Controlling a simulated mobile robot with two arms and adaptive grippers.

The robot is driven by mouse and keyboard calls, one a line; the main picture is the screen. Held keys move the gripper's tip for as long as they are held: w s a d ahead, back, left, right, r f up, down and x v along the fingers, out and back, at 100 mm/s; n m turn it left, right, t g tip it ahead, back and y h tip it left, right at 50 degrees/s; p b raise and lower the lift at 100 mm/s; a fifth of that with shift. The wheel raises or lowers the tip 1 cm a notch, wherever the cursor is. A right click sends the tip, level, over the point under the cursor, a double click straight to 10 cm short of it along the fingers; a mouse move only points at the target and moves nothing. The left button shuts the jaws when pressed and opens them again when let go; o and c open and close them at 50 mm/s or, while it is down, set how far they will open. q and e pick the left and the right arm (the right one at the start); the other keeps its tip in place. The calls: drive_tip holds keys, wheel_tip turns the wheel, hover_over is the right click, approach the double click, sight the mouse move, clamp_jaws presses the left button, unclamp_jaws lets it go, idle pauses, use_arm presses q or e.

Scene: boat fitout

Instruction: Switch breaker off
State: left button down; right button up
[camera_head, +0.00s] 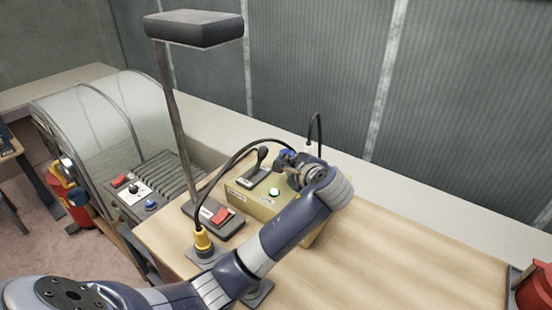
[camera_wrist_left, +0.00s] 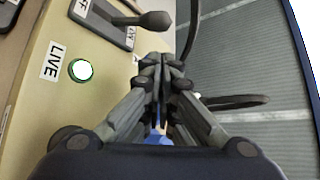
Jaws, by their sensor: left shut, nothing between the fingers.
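The breaker is a beige box (camera_head: 238,197) on the wooden bench, with a black lever (camera_head: 262,156) on its top plate. In the left wrist view the lever's dark knob (camera_wrist_left: 154,20) leans over the ON end of the plate; OFF is at the other end, partly cut off. A round indicator (camera_head: 274,192) beside the LIVE label glows green-white, also in the left wrist view (camera_wrist_left: 81,70). My left gripper (camera_head: 287,158) is shut and empty. Its fingertips (camera_wrist_left: 163,62) are close to the lever knob, with a small gap in the wrist picture. My right gripper is not in view.
A lamp (camera_head: 193,28) on a thin post stands left of the box, its base bearing a red switch (camera_head: 221,215). A yellow plug (camera_head: 203,239) with a black cable stands in front. The bench (camera_head: 410,257) is clear at right; a red object (camera_head: 537,290) sits at its edge.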

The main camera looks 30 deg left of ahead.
sight(260, 161)
use_arm(q)
drive_tip(key=shift+a, duration=0.15)
drive_tip(key=p+x, duration=0.1)
drive_tip(key=x, duration=0.7)
drive_tip(key=shift+f, duration=0.1)
drive_tip(key=shift+w+a+f, duration=0.3)
drive_tip(key=shift+w+a, duration=0.25)
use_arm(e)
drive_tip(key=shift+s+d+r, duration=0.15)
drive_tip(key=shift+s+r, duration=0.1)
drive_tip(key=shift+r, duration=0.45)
